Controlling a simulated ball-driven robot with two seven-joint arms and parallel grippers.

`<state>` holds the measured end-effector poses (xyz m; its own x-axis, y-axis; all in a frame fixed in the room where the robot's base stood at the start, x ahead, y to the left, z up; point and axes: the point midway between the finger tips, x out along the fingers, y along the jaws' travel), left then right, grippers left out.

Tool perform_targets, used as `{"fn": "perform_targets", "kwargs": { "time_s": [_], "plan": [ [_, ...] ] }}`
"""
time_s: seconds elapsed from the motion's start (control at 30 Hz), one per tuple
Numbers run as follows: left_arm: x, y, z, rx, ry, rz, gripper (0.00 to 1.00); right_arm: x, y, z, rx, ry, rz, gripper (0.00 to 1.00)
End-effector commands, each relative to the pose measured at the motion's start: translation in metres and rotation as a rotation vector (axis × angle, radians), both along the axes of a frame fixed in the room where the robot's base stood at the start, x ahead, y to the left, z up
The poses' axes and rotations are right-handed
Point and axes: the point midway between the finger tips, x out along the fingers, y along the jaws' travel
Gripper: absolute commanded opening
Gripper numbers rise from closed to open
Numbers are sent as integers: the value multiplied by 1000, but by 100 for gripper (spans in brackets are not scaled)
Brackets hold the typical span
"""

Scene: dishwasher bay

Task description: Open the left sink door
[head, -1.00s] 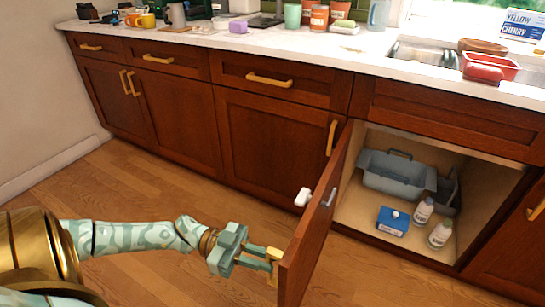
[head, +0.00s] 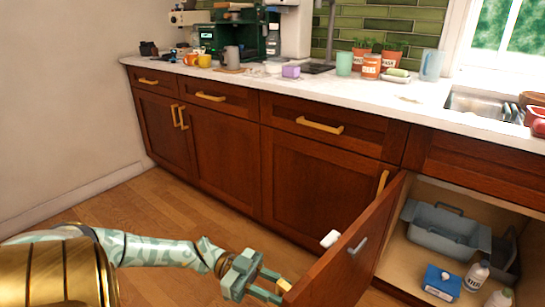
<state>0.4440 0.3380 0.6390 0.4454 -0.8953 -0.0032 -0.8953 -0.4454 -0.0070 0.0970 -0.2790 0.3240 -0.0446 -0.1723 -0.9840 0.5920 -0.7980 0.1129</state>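The left sink door (head: 345,262) stands swung out from the cabinet, with the space behind it in view. Its free edge points toward me at the bottom of the head view. My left gripper (head: 276,284) is at the outer face by that edge, its fingers around the gold door handle (head: 285,284). It looks shut on the handle, though the fingertips are partly hidden. A small grey bar (head: 357,246) is on the door's inner face. My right gripper is not in view.
The sink cabinet holds a grey-blue caddy (head: 442,229), a blue box (head: 441,282) and white bottles (head: 477,275). A white piece (head: 330,239) shows beside the door. The counter (head: 300,92) carries mugs, pots and appliances. The wooden floor (head: 150,210) at left is clear.

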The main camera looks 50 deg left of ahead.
Motion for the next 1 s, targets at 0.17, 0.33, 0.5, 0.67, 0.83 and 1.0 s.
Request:
{"fn": "perform_targets", "kwargs": {
  "time_s": [0.17,0.33,0.5,0.67,0.83,1.0],
  "plan": [
    [-1,-1,0,-3,1,-4,36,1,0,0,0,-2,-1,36],
    [-3,0,0,-3,2,-6,36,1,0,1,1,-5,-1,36],
    [-13,20,1,-1,4,-5,36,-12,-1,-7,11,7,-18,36],
    [-30,58,0,0,6,-4,36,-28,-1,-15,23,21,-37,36],
    [-50,100,-1,0,5,-4,36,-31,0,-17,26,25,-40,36],
    [-64,130,-3,0,5,-5,36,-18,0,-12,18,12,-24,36]
  ]
}}
